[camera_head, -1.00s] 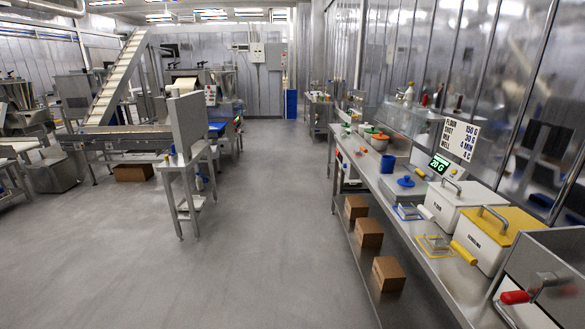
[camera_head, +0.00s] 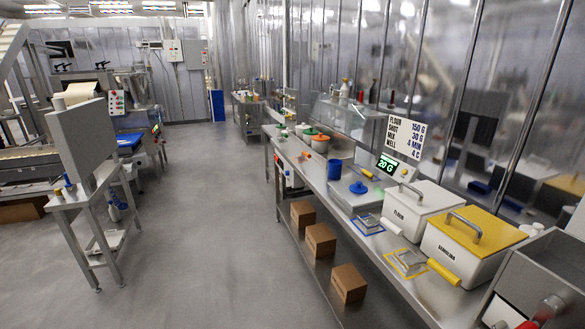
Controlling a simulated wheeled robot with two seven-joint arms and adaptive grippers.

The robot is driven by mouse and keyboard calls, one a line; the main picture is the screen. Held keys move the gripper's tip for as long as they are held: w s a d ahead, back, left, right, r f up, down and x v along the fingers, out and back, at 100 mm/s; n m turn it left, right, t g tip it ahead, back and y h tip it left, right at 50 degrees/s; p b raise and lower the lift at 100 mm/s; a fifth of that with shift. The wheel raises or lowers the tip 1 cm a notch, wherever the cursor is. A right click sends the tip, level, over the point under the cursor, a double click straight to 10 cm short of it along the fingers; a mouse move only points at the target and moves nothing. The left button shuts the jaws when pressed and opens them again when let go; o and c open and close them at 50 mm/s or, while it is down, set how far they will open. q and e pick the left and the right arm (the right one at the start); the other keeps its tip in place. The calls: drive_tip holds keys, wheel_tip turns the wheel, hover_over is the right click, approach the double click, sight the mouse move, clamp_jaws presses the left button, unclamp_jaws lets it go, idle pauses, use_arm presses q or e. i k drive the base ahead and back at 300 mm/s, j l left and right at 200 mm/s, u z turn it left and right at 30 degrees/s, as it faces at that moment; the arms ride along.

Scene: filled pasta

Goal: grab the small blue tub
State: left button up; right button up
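A small blue tub (camera_head: 334,169) stands upright on the long steel bench (camera_head: 342,207) at the right, in the head view. It is beside the scale with the green "20 G" display (camera_head: 387,164). A flat blue round piece with a knob (camera_head: 358,187) lies just in front of it, nearer to me. Neither of my grippers shows in this view.
A white flour bin (camera_head: 406,215) and a yellow-lidded semolina bin (camera_head: 465,251) stand on the bench's near part, with blue and yellow frames before them. Cardboard boxes (camera_head: 320,240) sit on the lower shelf. Grey floor (camera_head: 200,230) is open left of the bench.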

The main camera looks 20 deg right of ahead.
sight(335, 166)
drive_tip(key=i, duration=3.95)
drive_tip(key=z, duration=1.6)
